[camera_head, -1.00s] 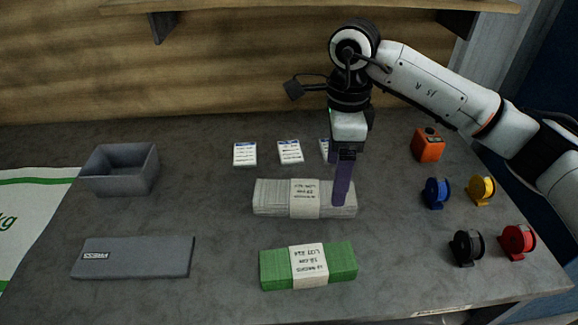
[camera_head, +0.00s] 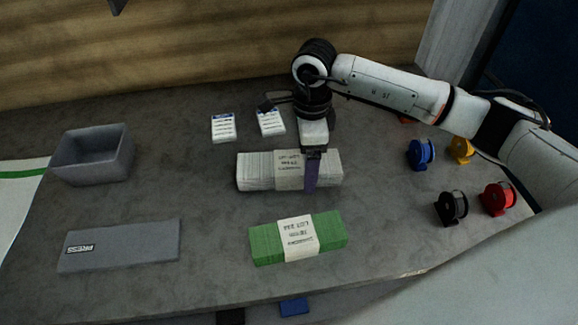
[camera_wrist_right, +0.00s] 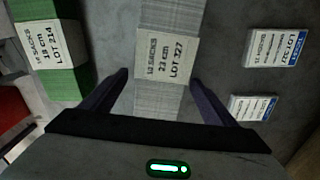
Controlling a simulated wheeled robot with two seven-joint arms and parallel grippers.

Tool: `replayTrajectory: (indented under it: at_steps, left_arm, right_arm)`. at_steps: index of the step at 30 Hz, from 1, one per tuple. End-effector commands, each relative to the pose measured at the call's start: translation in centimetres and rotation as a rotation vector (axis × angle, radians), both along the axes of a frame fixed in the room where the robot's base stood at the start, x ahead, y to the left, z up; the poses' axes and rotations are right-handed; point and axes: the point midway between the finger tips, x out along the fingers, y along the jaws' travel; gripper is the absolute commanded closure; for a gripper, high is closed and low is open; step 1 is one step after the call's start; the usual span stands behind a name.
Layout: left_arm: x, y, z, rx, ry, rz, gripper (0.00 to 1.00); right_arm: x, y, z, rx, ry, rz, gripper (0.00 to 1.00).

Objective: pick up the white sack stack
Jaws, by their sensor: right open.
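The white sack stack (camera_head: 258,171) lies flat on the grey table with a paper band around its middle. My right gripper (camera_head: 311,172) points down at the right part of this stack. In the right wrist view, the white sack stack (camera_wrist_right: 168,17) runs between the two open purple fingers (camera_wrist_right: 159,88), one on each side. I cannot tell whether the fingers touch the stack. My left gripper is not in view.
A green sack stack (camera_head: 265,244) lies in front of the white one. A grey bin (camera_head: 92,155) and grey PRESS pad (camera_head: 120,246) are left. Label cards (camera_head: 223,128) lie behind. Several spools, including a blue one (camera_head: 421,154), stand right; an orange object is mostly hidden by my arm.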

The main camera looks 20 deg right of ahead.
Motion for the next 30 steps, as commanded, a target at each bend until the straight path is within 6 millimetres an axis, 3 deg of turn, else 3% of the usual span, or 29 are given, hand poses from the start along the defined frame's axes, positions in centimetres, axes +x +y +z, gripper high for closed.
replayTrajectory:
  at_steps: [8,18,26,30]
  left_arm:
    - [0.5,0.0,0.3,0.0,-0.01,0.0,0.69]
    - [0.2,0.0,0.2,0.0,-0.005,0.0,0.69]
    - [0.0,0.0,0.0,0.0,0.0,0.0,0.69]
    - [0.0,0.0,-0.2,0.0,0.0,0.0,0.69]
  right_arm:
    - [0.0,0.0,-0.3,0.0,-0.001,0.0,0.21]
    - [0.1,0.0,-0.2,0.002,-0.003,0.0,0.77]
    - [0.1,0.0,0.2,0.001,-0.005,0.0,0.77]
    - [0.2,0.0,2.0,0.002,-0.008,-0.001,0.77]
